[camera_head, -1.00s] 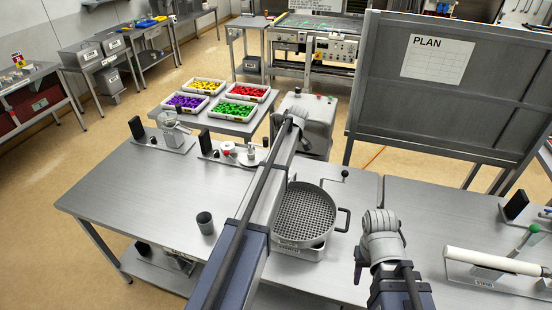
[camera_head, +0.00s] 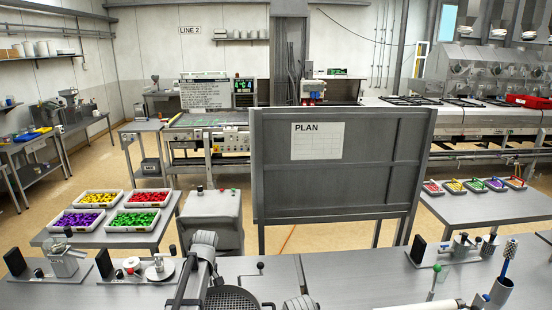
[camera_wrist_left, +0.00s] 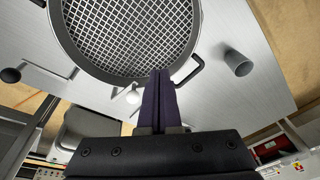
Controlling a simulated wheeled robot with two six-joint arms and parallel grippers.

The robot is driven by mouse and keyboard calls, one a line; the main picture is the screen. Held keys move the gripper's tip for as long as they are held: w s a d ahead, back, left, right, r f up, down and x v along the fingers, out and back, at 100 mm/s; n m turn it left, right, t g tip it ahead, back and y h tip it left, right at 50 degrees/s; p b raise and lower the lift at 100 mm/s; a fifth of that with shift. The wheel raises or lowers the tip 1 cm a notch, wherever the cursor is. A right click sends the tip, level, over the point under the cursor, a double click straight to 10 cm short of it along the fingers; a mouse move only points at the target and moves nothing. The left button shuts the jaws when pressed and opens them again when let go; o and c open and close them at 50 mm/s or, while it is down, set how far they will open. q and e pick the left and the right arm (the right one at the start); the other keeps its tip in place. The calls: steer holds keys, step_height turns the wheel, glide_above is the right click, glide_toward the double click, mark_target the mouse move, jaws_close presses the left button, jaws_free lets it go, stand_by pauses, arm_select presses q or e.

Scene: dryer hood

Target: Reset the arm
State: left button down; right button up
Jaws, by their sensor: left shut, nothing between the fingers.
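My left gripper (camera_wrist_left: 161,75) shows in the left wrist view, its two dark fingers together with nothing between them. The fingertips overlap the near rim of a round grey pan (camera_wrist_left: 132,35) with a mesh-like floor; I cannot tell whether they touch it. In the head view my left arm rises from the bottom edge in front of the pan (camera_head: 236,300), of which only the far part shows. The left gripper cannot be made out there. A piece of my right arm shows at the bottom edge, but its gripper is out of view.
The steel table (camera_head: 365,276) runs along the bottom. Small fixtures stand left (camera_head: 62,262) and right (camera_head: 460,248). Behind are trays of coloured pieces (camera_head: 133,221), a grey box (camera_head: 212,220) and a PLAN board (camera_head: 345,175). A dark cup (camera_wrist_left: 238,62) stands beside the pan.

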arm_select(q)
steer(key=s+d+m+h, duration=0.1)
steer(key=s+d+m, duration=0.35)
steer(key=s, duration=0.45)
steer(key=s+d+m+h, duration=0.1)
steer(key=s+d+m, duration=0.35)
steer(key=s, duration=0.35)
steer(key=s+d+f+m+b, duration=0.1)
steer(key=s+d+f+b, duration=0.1)
steer(key=f+b, duration=0.4)
steer(key=s+d+f+m+b, duration=0.2)
steer(key=d+f+b, duration=0.3)
steer(key=f+b, duration=0.2)
steer(key=s+d+f+m+y+b, duration=0.1)
steer(key=s+d+f+m+b, duration=0.1)
steer(key=f+b, duration=0.4)
steer(key=shift+s+d+f+g+b, duration=0.3)
steer(key=shift+s+d+f+g, duration=0.1)
steer(key=shift+d, duration=0.5)
